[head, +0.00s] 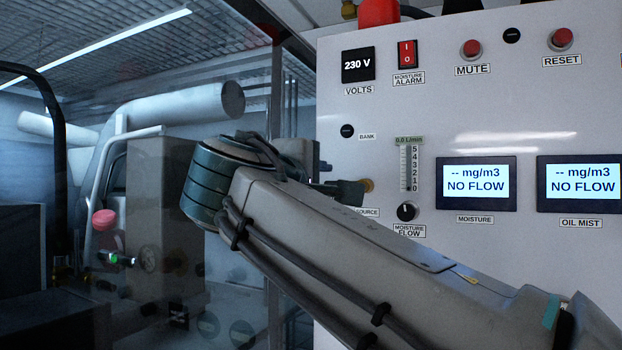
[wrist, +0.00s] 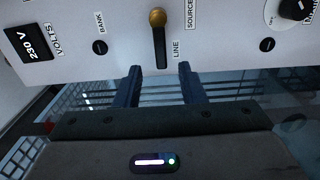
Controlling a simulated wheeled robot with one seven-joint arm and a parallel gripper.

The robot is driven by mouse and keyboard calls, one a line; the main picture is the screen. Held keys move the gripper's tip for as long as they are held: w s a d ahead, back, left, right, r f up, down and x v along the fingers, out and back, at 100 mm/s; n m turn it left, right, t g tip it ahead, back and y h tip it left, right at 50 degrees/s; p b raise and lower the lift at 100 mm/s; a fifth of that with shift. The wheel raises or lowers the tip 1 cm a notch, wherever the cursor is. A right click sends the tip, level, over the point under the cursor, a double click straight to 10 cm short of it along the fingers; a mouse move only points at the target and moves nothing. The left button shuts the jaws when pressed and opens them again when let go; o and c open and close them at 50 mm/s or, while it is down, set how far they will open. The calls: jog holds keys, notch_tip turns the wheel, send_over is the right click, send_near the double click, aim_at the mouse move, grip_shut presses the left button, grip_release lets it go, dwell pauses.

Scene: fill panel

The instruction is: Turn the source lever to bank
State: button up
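The source lever (wrist: 160,45) has a brass hub and a black handle on the white panel. In the wrist view the handle points down toward my gripper, beside the LINE label (wrist: 177,50); the BANK label (wrist: 99,22) is to the left. In the head view the brass hub (head: 367,185) shows, with the handle mostly hidden by my arm. My gripper (wrist: 163,73) is open. Its two dark fingers are on either side of the handle's line, with the handle's end near the mouth between them and visible gaps on both sides.
The panel has a flow gauge (head: 409,168), a moisture flow knob (head: 407,211), a red alarm switch (head: 407,54) and two NO FLOW displays close to the lever. Black round fittings flank the lever in the wrist view. Machinery with pipes (head: 180,105) stands at the left.

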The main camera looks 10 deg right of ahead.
jog(key=p+x, duration=0.2)
jog(key=x, duration=0.5)
jog(key=shift+w+d, duration=0.1)
jog(key=shift+w, duration=0.05)
jog(key=shift+c, duration=0.3)
